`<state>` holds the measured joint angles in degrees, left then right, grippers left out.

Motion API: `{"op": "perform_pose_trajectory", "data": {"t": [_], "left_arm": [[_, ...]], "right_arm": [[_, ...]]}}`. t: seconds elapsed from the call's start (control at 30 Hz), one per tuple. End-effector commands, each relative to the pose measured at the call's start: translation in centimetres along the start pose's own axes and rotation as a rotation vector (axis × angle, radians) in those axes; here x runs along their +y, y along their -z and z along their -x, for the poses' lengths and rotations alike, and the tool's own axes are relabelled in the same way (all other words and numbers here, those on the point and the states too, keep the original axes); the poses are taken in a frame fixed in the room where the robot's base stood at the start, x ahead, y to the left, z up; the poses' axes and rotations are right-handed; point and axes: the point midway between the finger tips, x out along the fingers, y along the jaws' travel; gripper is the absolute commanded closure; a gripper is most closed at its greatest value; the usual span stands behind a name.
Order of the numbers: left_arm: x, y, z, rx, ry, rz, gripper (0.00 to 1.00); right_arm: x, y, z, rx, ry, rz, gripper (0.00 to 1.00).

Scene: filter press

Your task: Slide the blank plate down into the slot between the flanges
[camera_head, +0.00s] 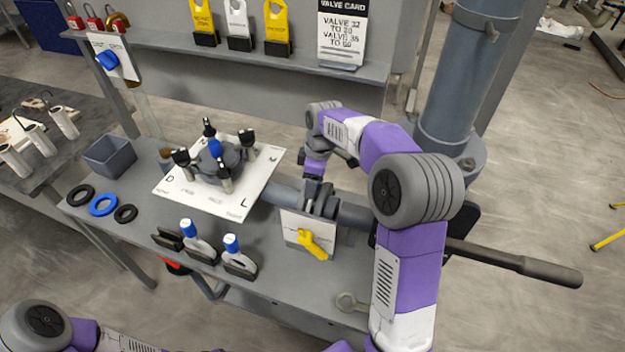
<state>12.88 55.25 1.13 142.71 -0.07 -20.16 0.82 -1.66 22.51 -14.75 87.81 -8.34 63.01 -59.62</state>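The grey pair of flanges (320,201) sits on the horizontal pipe, above a pale panel with a yellow handle. My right arm reaches in from the right, and its gripper (316,184) points down directly over the flanges, touching or very close to them. The gripper's fingers are small, dark and partly hidden by the wrist, so I cannot tell whether they are open or shut. I cannot make out the blank plate apart from the dark flanges and fingers. My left arm shows only at the bottom left, with its gripper out of view.
A white lettered board (222,195) with a black-knobbed fixture lies left of the flanges. A thick post (465,80) rises at right, and a long dark bar (515,262) juts out right.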

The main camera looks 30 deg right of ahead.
Motion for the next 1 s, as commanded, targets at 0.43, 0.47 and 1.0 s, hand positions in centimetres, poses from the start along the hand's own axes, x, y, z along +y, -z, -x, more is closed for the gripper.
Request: {"op": "perform_pose_trajectory", "data": {"t": [0.43,0.47,1.0], "left_arm": [[0.5,-0.1,1.2,0.0,0.0,0.0,0.36],[0.5,-0.1,1.3,0.0,0.0,0.0,0.36],[0.6,-0.1,1.7,0.0,0.0,0.0,0.36]], "right_arm": [[0.1,0.0,4.9,0.001,-0.003,-0.001,0.35],[0.1,0.0,5.3,0.001,-0.002,-0.001,0.35],[0.0,0.0,7.6,0.0,0.0,0.0,0.35]]}}
